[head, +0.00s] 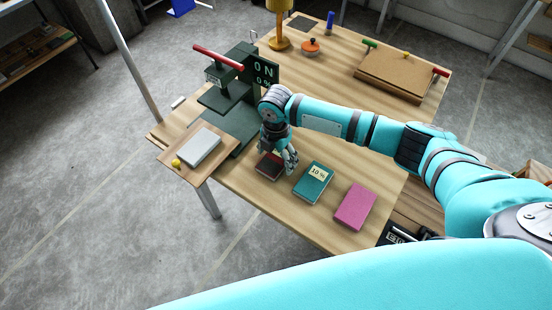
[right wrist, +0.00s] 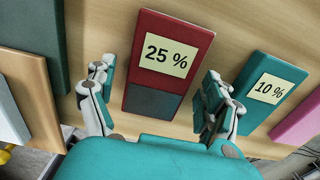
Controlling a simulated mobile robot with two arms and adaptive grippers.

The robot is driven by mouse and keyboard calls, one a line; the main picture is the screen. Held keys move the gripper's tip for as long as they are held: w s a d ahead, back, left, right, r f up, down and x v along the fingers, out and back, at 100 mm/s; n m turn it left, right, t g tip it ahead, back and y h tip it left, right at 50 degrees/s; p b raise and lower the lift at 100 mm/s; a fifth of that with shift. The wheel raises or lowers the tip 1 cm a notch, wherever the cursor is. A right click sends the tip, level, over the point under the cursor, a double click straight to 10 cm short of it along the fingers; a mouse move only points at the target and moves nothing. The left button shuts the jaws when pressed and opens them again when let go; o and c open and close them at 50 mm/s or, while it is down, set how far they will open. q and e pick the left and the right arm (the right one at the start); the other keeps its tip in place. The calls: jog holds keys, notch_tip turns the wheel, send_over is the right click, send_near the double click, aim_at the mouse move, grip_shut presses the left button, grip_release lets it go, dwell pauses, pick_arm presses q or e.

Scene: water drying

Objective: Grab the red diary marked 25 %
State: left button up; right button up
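The red diary (right wrist: 168,65) lies on the wooden table and shows a pale "25 %" label and a dark lower part in the right wrist view. In the head view the red diary (head: 268,166) is partly hidden by my right gripper (head: 281,158). In the right wrist view my right gripper (right wrist: 155,92) is open, with one finger on each side of the diary, apart from its edges. I cannot tell how high the fingertips are above the table. My left gripper is not in view.
A teal "10 %" diary (head: 313,181) lies right of the red one, then a pink diary (head: 355,207). A dark green press-like device (head: 232,90) with a red handle stands at left. A grey book (head: 200,147) lies on a side board. A cork-brown board (head: 400,75) is at the back.

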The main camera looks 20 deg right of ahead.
jog(key=c, duration=1)
jog(key=shift+c, duration=0.2)
jog(key=shift+r, duration=0.1)
